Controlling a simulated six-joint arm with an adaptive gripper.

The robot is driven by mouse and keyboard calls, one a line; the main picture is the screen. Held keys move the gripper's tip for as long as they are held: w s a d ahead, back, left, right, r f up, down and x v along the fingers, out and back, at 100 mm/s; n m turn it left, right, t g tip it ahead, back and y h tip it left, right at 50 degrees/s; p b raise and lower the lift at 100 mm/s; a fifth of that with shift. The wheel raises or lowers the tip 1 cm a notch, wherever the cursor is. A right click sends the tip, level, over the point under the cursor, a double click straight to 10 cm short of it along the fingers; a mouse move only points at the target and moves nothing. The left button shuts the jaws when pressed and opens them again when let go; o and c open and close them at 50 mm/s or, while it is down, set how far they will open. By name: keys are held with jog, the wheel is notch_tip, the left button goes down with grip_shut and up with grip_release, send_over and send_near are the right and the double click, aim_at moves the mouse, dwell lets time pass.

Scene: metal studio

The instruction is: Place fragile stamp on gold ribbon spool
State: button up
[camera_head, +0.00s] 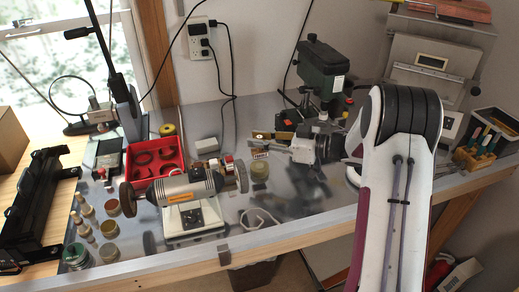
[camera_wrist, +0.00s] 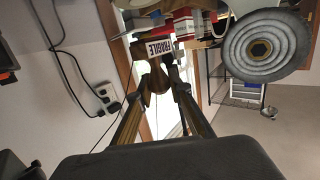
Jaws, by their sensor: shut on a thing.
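The fragile stamp (camera_wrist: 160,48) shows its white FRAGILE label in the wrist view, with a brown handle part just beyond my fingertips. My gripper (camera_wrist: 158,72) is shut on it. In the head view my gripper (camera_head: 277,148) reaches left above the bench, and the stamp (camera_head: 259,153) is at its tips, small and with a reddish label. A yellow-gold round spool (camera_head: 167,129) stands at the back of the bench, behind the red tray, and looks like the gold ribbon spool. It is apart from and left of my gripper.
A bench grinder or polisher (camera_head: 185,190) stands left of my gripper; its grey wheel (camera_wrist: 262,47) is close in the wrist view. A red tray (camera_head: 155,160), a pale block (camera_head: 206,146), a round jar-like item (camera_head: 260,171) and a green drill press (camera_head: 322,72) surround the space.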

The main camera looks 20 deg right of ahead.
aim_at(262, 150)
jog(key=shift+f, duration=0.15)
jog(key=shift+f, duration=1.75)
jog(key=o, duration=1)
jog(key=shift+f, duration=0.1)
jog(key=shift+d, duration=0.1)
jog(key=shift+v, duration=5.95)
